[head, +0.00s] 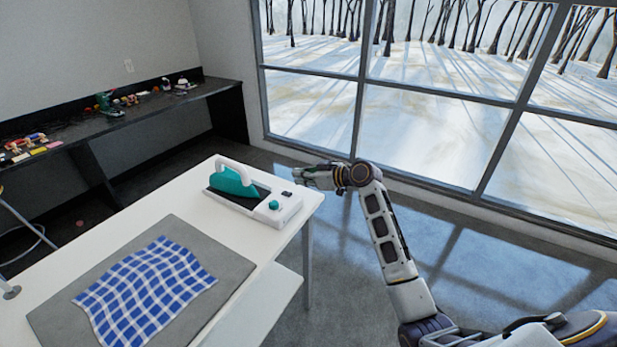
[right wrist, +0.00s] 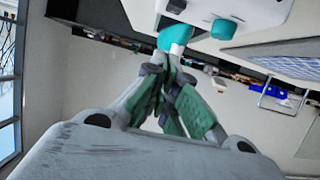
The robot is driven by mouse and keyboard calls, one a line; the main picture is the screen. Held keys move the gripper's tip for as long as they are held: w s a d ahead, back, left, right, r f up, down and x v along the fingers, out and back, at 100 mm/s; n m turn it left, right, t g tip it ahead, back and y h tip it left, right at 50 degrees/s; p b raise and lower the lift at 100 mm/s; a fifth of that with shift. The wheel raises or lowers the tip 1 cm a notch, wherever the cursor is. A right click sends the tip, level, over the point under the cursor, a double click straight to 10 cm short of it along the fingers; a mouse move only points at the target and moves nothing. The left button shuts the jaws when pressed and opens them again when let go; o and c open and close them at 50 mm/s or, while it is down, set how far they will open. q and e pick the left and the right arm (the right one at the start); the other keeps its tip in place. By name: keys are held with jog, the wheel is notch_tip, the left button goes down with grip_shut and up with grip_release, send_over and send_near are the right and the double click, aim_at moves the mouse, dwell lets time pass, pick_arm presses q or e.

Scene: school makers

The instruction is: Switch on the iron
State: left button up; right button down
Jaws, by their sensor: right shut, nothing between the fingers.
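The iron (head: 232,183), teal with a white handle, rests on its white station (head: 285,213) at the table's far right corner. The station has a teal knob (head: 273,204) and a small dark switch (head: 286,194) at its right end. My right gripper (head: 298,173) is shut and empty, just beyond that end, beside the switch in the picture. Contact cannot be told. My left gripper is not in view.
The white table (head: 180,199) also holds a grey mat (head: 60,317) with a blue checked cloth (head: 148,290) on it. A dark bench (head: 90,123) with small items runs along the back wall. A large window (head: 430,130) stands behind my right arm.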

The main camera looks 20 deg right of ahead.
aim_at(287, 193)
jog(key=x, duration=0.4)
jog(key=shift+w+a, duration=0.1)
jog(key=shift+a, duration=0.05)
notch_tip(287, 193, down, 2)
jog(key=shift+f, duration=0.1)
jog(key=shift+s+d+f+p, duration=0.25)
jog(key=shift+f+p, duration=0.05)
jog(key=shift+f, duration=0.6)
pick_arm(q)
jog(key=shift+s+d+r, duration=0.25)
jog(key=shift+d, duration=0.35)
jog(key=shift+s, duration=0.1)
